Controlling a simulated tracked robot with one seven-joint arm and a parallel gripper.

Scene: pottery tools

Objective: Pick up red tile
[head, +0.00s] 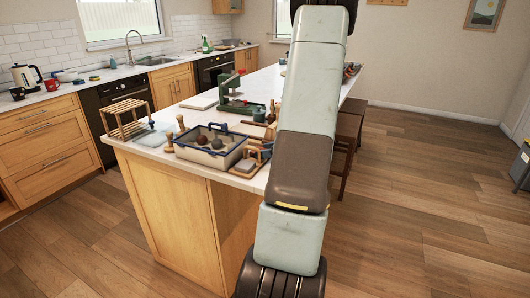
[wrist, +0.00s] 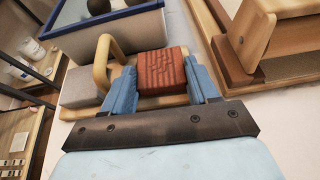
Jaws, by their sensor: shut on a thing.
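The red tile (wrist: 163,72) is a reddish-brown block with a carved line pattern on its face. It shows in the wrist view between the two blue fingers of my gripper (wrist: 163,80), which is shut on it. Behind and below it is a light wooden holder (wrist: 103,55) with a curved handle, beside a grey block (wrist: 82,88). I cannot tell whether the tile still touches the wood. In the head view my arm hides the gripper, and I cannot make out the tile.
A blue-rimmed tub (head: 213,152) with dark round things stands on the island counter (head: 190,115), close behind the holder. A wooden stand (wrist: 262,45) is at the right in the wrist view. A wooden rack (head: 127,118) stands at the counter's left end.

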